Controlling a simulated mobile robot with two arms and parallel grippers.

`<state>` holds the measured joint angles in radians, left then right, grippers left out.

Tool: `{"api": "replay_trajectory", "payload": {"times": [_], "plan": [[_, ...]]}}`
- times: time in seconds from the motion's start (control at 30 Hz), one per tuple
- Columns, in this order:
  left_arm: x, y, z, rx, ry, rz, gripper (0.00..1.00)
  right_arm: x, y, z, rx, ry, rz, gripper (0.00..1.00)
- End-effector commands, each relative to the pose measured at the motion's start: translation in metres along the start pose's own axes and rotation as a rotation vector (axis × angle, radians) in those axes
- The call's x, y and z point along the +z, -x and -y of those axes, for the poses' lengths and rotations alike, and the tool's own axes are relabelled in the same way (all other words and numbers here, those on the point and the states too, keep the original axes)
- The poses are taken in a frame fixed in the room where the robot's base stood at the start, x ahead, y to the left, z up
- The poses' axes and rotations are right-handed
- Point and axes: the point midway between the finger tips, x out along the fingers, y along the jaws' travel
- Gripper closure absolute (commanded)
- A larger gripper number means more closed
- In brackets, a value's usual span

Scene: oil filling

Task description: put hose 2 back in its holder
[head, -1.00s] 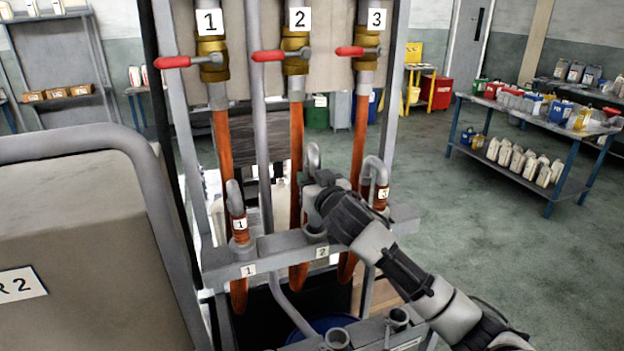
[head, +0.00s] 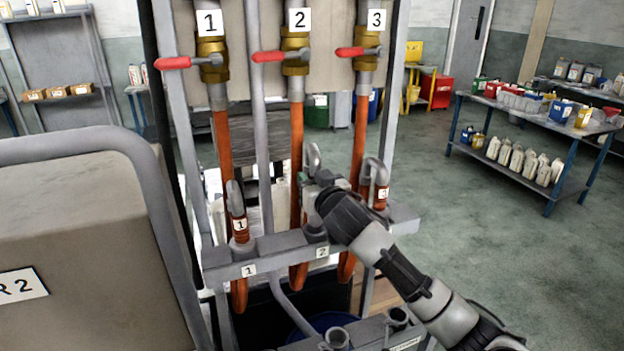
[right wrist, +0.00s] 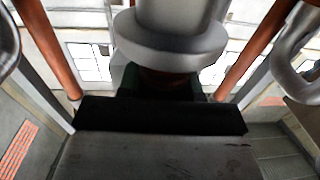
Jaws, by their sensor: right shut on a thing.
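Hose 2 shows as a grey hooked metal nozzle (head: 313,158) above my right gripper (head: 312,192), in line with slot 2 of the holder rail. My right gripper is shut on hose 2, just below the hook. In the right wrist view the nozzle's grey collar (right wrist: 172,45) stands over the dark jaw, with a brownish band under it. The holder for hose 2 (head: 315,234) is the ring on the grey rail, above the label 2. The gripper hides the hose's lower part, so I cannot tell how it sits in the ring. My left gripper is not in view.
Hose 1 (head: 238,215) and hose 3 (head: 379,185) stand in the rail on either side, hose 3 close to my gripper. Red-handled valves (head: 283,56) hang above. A large grey-beige tank (head: 80,230) fills the left. Open floor lies to the right.

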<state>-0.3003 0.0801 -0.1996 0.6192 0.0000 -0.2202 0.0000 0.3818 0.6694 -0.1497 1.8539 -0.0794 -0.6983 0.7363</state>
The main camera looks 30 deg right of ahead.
Motion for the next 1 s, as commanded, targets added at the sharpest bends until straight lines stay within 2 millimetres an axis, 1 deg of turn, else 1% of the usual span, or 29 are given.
{"api": "replay_trajectory", "payload": {"times": [0.37, 0.67, 1.0], "plan": [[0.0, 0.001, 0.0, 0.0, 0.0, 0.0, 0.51, -0.001, 0.0, 0.0, 0.0, -0.001, -0.003, 1.0], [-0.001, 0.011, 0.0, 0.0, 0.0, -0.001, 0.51, 0.022, 0.0, 0.004, -0.002, -0.007, -0.003, 1.0], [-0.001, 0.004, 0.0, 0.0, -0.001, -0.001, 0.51, 0.034, 0.001, 0.003, 0.0, 0.0, -0.005, 1.0]]}}
